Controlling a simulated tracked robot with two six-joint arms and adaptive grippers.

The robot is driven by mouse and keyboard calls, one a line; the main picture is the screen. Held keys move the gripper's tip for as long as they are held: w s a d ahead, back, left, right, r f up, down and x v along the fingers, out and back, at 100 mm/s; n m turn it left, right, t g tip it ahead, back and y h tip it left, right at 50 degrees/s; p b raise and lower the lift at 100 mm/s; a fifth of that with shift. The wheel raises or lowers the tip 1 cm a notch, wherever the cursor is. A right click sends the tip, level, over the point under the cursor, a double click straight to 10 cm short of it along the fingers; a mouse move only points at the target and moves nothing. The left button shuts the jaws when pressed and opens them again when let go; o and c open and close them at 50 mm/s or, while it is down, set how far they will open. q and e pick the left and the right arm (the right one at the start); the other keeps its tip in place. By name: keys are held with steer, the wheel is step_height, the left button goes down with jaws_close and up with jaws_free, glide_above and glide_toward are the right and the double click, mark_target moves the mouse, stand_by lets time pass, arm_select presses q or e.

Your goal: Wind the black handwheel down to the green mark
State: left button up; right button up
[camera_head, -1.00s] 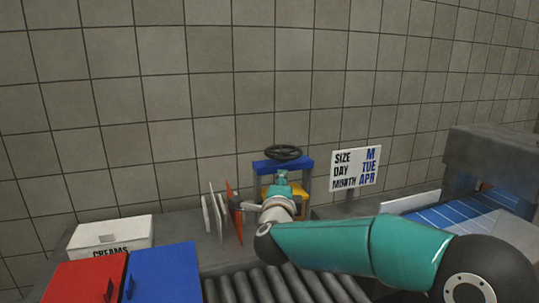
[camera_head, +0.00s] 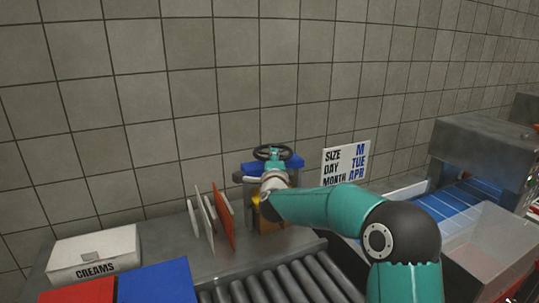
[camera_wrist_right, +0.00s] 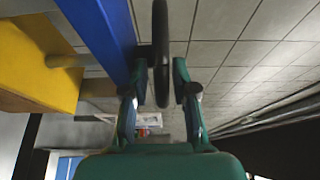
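The black handwheel (camera_head: 272,152) sits on top of a press with a blue crossbar (camera_head: 290,163) and a yellow block (camera_head: 264,220). My right gripper (camera_head: 273,163) is up at the wheel, in front of it. In the right wrist view, the wheel's dark rim (camera_wrist_right: 160,45) runs edge-on between the two fingers of my right gripper (camera_wrist_right: 161,78). The fingers are open, with a gap on each side of the rim. The green mark cannot be made out. My left gripper is not in view.
A sign (camera_head: 345,163) reads size M, day TUE, month APR. Upright white and red panels (camera_head: 224,216) stand left of the press. A white CREAMS box (camera_head: 93,254) and a blue lid (camera_head: 157,283) are at left. Rollers (camera_head: 285,285) run in front; a blue belt (camera_head: 455,208) is at right.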

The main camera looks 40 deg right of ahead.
steer(key=shift+w+d, duration=0.15)
steer(key=shift+w, duration=0.1)
jaws_close()
steer(key=shift+w+a+r+m+g+h+p, duration=0.15)
steer(key=shift+w+a+m+g+h+p, duration=0.15)
steer(key=shift+m+g+h+p, duration=0.35)
steer(key=shift+w+a+m+g+h, duration=0.1)
steer(key=shift+a+m+g+h, duration=0.05)
steer(key=shift+m+g+h, duration=0.6)
steer(key=shift+f+g, duration=0.25)
steer(key=shift+g, duration=0.25)
